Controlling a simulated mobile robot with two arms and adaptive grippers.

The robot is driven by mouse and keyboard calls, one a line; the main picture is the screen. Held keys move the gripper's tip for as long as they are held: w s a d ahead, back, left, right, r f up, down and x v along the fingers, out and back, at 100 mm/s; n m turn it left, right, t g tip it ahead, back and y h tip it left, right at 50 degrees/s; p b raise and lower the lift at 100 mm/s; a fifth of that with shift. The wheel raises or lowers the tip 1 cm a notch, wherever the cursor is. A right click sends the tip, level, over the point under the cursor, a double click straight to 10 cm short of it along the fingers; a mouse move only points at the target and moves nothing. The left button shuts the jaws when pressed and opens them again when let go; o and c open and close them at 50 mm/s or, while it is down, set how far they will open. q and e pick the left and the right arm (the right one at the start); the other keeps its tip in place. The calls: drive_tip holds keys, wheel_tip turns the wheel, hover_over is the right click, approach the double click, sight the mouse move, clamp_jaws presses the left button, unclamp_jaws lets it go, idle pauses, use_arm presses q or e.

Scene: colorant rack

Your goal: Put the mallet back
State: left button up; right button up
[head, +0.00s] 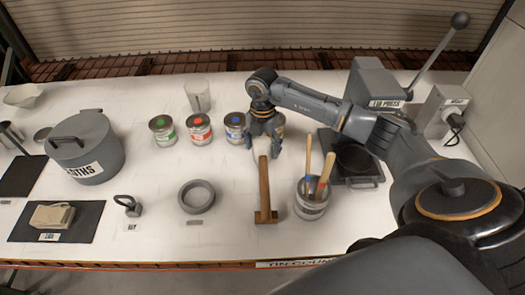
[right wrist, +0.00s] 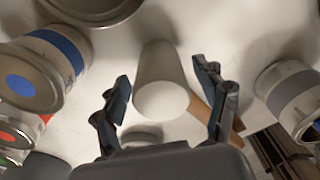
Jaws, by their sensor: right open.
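The wooden mallet (head: 264,185) lies on the white table, its handle pointing away to the back and its short head (head: 266,217) near the front edge. My right gripper (head: 263,142) is open, fingers down, just behind the handle's far end; it does not look closed on anything. In the right wrist view its fingers (right wrist: 165,95) stand apart on either side of a pale cylinder (right wrist: 162,80), with no grip on it. A brown wooden piece (right wrist: 203,112) shows partly behind the right finger; I cannot tell if it is the mallet. My left gripper is out of view.
Green (head: 162,130), red (head: 198,128) and blue (head: 235,127) tins stand left of the gripper; another tin (head: 280,122) is partly hidden at its right. A tin with sticks (head: 311,200) stands right of the mallet.

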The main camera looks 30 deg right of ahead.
wheel_tip(320, 180, up, 10)
drive_tip(key=b, duration=0.3)
drive_tip(key=shift+w+f, duration=0.15)
drive_tip(key=shift+f, duration=0.05)
drive_tip(key=shift+d+r, duration=0.1)
drive_tip(key=shift+r, duration=0.35)
